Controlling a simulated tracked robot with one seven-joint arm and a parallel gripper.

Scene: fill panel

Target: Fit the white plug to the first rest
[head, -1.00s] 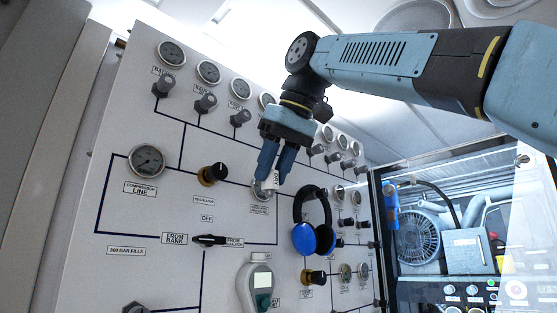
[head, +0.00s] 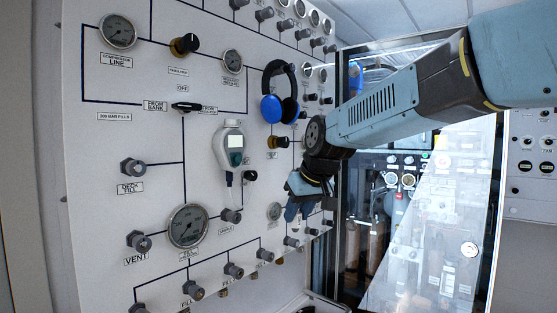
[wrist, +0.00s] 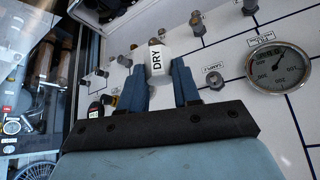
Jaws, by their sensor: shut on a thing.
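My gripper (head: 298,211) is in front of the lower right part of the fill panel in the head view, its blue fingers pointing down. In the wrist view my gripper (wrist: 159,78) is shut on the white plug (wrist: 158,60), which has DRY printed in black. The plug stands out between the fingertips, with the panel behind it. In the head view I cannot make out the plug behind the fingers. No fitting is marked as the first rest, so I cannot tell which one it is.
The panel (head: 100,175) carries gauges, knobs and fittings. Blue-and-black ear defenders (head: 281,92) hang above left of my gripper. A white handheld meter (head: 232,150) is mounted to the left. A large gauge (wrist: 277,67) is at right in the wrist view. A glazed cabinet stands right of the panel.

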